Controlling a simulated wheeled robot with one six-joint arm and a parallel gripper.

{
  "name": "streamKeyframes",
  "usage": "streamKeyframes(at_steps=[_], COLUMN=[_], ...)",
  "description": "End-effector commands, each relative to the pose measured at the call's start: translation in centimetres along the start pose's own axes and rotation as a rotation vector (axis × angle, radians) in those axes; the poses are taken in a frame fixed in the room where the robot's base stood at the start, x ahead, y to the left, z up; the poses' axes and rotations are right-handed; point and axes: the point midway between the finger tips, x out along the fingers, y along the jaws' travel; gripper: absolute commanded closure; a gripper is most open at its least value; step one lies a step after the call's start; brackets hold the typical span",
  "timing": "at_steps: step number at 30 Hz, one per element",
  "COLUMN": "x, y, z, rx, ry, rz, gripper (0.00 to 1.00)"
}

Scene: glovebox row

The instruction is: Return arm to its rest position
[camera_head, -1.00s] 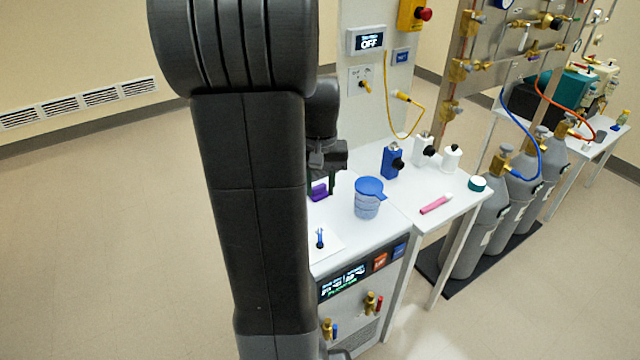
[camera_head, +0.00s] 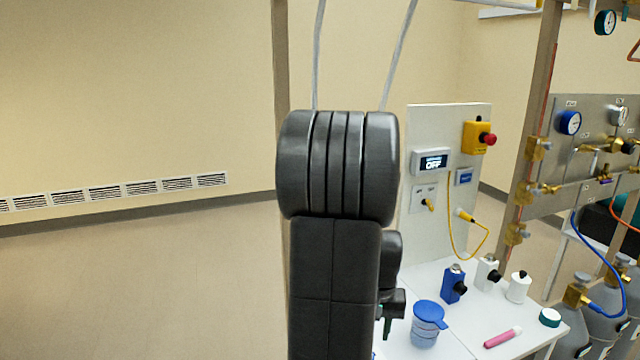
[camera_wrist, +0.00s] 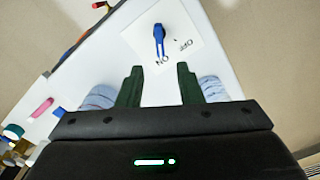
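My arm stands upright in the middle of the head view and hides part of the bench. My gripper (camera_wrist: 159,84) shows two dark green fingers, spread apart, with nothing between them. In the head view the gripper (camera_head: 387,322) is partly hidden behind the arm and lies left of a clear bluish cup with a blue lid (camera_head: 428,318). In the wrist view a blue lever (camera_wrist: 160,38) sits on a white plate marked ON and OFF, beyond the fingertips. Bluish ribbed shapes show outside both fingers; I cannot tell whether they are one container.
The white bench (camera_head: 470,338) carries a blue bottle (camera_head: 453,285), white bottles (camera_head: 518,287), a pink marker (camera_head: 502,338) and a teal-capped jar (camera_head: 549,317). A panel (camera_head: 450,150) with a red button (camera_head: 488,139) stands behind. Gas cylinders (camera_head: 572,335) are at right. The left floor is clear.

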Motion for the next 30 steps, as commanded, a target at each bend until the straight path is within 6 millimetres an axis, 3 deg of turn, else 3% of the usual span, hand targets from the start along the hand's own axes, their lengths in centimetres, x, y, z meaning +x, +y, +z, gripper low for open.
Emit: streamKeyframes(at_steps=[6, 13, 30], x=[4.2, 6.8, 7.2], y=[0.0, 0.0, 0.0], z=[0.1, 0.1, 0.0], rx=[0.000, -0.001, -0.008], ry=[-0.006, -0.002, 0.000], rz=[0.000, 0.000, 0.000], gripper=[0.67, 0.67, 0.67])
